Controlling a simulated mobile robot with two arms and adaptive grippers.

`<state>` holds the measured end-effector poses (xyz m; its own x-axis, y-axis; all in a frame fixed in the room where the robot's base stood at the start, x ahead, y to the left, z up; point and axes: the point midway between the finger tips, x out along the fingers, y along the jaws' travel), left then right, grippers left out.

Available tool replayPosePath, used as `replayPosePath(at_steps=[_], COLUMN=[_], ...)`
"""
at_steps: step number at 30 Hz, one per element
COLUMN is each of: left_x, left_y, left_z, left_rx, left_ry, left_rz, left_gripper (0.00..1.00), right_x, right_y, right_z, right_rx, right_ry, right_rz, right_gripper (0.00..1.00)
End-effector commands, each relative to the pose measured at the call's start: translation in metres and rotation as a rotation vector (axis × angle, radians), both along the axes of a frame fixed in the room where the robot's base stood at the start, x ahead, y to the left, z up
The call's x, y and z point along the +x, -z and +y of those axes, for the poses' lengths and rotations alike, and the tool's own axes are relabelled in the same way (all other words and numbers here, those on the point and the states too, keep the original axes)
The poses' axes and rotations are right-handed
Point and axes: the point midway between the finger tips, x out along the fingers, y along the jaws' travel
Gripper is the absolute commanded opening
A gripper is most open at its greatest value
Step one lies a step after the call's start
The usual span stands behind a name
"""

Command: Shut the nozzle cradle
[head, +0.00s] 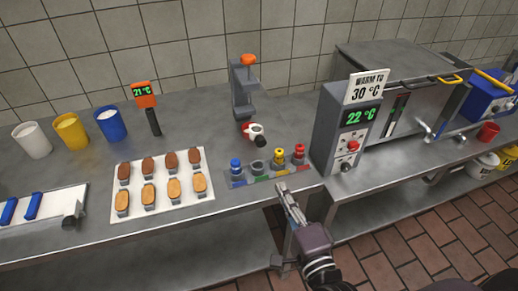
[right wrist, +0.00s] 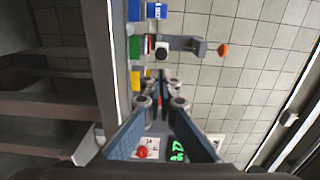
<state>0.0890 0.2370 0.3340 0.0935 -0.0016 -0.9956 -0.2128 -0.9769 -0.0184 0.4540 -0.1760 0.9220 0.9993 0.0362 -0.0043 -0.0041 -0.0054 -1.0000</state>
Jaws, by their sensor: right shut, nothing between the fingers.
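A dark grey stand (head: 243,92) with an orange knob (head: 248,60) on top stands on the counter at the middle back. Low on its front is the nozzle cradle (head: 254,131), a small white and red piece with a dark opening; it also shows in the right wrist view (right wrist: 162,51). I cannot tell how far open it is. My right gripper (head: 281,188) is shut and empty, in front of the counter's edge below the nozzle rack. It is well apart from the cradle. In the right wrist view its fingers (right wrist: 161,82) point towards the rack. My left gripper is not in view.
A rack (head: 238,182) with blue, dark, yellow and red nozzles lies between my right gripper and the stand. A tray of biscuits (head: 147,213) is to its left. A grey control box (head: 345,130) reading 22 °C stands close on the right.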

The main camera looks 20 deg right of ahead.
Motion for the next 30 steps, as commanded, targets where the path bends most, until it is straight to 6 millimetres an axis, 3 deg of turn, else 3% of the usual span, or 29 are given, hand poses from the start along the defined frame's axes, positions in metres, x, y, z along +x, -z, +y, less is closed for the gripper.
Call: replayPosePath(at_steps=[8,24,30], left_x=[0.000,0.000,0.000], left_y=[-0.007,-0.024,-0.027], left_z=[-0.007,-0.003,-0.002], left_rx=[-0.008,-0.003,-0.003], left_ry=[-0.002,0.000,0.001], left_rz=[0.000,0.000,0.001], left_gripper=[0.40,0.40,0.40], right_x=[0.027,0.122,0.137], right_y=[-0.008,-0.006,-0.005], right_z=[0.000,0.003,0.004], right_rx=[0.007,0.005,0.004], right_ry=[0.004,0.002,0.002], right_rz=[-0.012,-0.008,-0.007], right_gripper=[0.00,0.00,0.00])
